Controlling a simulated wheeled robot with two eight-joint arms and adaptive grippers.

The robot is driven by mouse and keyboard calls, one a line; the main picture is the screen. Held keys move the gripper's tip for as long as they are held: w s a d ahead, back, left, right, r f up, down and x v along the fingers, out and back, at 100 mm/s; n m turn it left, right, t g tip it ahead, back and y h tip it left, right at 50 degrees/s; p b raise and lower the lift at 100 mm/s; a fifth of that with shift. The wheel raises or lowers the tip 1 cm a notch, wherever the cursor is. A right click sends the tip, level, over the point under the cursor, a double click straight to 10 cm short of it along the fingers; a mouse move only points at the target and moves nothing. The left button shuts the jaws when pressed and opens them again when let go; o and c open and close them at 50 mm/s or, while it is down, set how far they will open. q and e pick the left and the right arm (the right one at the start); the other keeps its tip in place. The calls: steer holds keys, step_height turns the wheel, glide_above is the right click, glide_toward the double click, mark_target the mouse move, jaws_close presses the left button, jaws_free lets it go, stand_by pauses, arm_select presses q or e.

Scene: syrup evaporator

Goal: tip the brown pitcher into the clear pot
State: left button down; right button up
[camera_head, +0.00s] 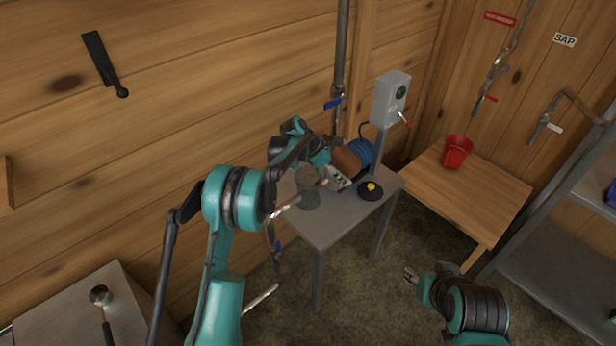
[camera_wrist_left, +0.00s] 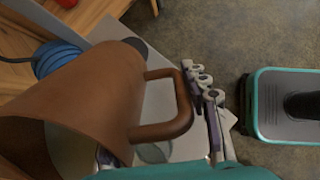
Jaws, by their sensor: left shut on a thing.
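The brown pitcher (camera_head: 345,161) is over the small grey metal table (camera_head: 335,222) in the head view and looks tilted. It fills much of the left wrist view (camera_wrist_left: 95,85), its handle toward the fingers. My left gripper (camera_head: 336,178) is shut on the handle; its fingers also show in the left wrist view (camera_wrist_left: 208,100). The clear pot (camera_head: 308,190) stands on the table, left of the pitcher, partly behind my left arm. A bit of its round rim shows below the handle in the wrist view (camera_wrist_left: 153,152). My right gripper (camera_head: 410,275) is low at right, apart from the table; its jaw opening is unclear.
A blue coil (camera_head: 361,152) and a black disc with a yellow knob (camera_head: 371,189) are close to the pitcher. A grey box on a post (camera_head: 390,98) rises behind. A red bucket (camera_head: 457,152) sits on a wooden table (camera_head: 490,200). Metal shelves stand at right.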

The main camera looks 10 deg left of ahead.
arm_select(q)
steer(key=shift+h+b, duration=0.4)
steer(key=shift+h, duration=0.2)
steer(key=shift+d+f+t+h+b, duration=0.1)
steer(key=shift+f+t+h+b, duration=0.2)
steer(key=shift+f+h+b, duration=0.7)
stand_by(0.6)
steer(key=shift+r+t+h+b, duration=0.1)
steer(key=shift+t+h+b, duration=0.3)
steer(key=shift+h+b, duration=1.1)
stand_by(1.2)
steer(key=shift+s+a+h+b, duration=0.1)
steer(key=shift+a+h+b, duration=0.55)
steer(key=shift+b, duration=0.55)
stand_by(0.7)
